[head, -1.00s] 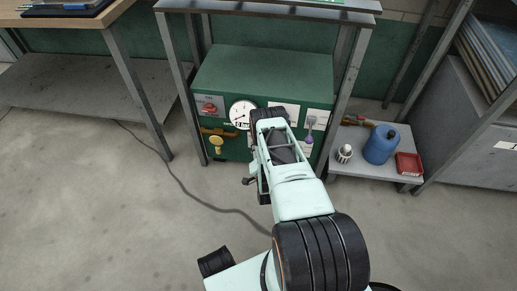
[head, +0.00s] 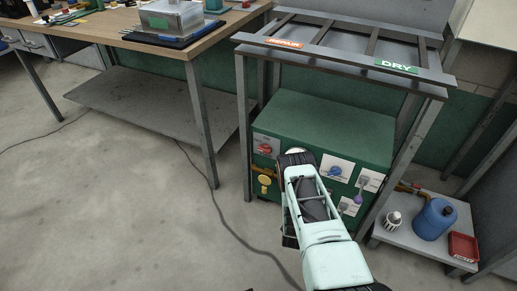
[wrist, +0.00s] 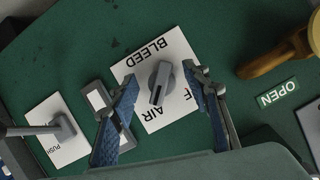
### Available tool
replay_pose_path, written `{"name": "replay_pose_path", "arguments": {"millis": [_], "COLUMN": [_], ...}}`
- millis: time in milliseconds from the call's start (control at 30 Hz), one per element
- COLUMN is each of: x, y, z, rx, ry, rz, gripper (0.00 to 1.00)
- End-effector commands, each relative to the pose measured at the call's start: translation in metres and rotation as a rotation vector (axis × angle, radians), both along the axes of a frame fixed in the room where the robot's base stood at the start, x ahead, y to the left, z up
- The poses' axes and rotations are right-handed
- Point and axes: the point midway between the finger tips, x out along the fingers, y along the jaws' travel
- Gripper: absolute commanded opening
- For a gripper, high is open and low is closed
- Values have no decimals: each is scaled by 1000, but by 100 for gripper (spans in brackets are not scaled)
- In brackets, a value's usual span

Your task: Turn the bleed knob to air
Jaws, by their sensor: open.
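The grey bleed knob (wrist: 160,83) sits on a white plate (wrist: 135,67) marked BLEED, AIR and part of OFF, on the green cabinet front. In the wrist view its raised bar runs nearly up and down, with a dark mark at the lower end, toward the word AIR. My gripper (wrist: 161,88) is open, with one blue-padded finger on each side of the knob. Gaps show between the fingers and the knob; contact is not evident. In the head view my arm hides the bleed knob on the green cabinet (head: 335,122).
A yellow handle (wrist: 275,62) lies beside the OPEN label. A grey control on the PUSH plate (wrist: 62,126) is on the other side. The head view shows a red switch (head: 265,149), a blue knob (head: 335,172) and a blue jug (head: 434,219). Table legs flank the cabinet.

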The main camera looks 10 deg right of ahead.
Motion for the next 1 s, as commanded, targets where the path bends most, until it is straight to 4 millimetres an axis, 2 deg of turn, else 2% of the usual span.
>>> {"name": "replay_pose_path", "arguments": {"millis": [1000], "x": [1], "y": [1], "z": [-2], "rx": [-675], "ry": [455], "rz": [0], "gripper": [43]}}
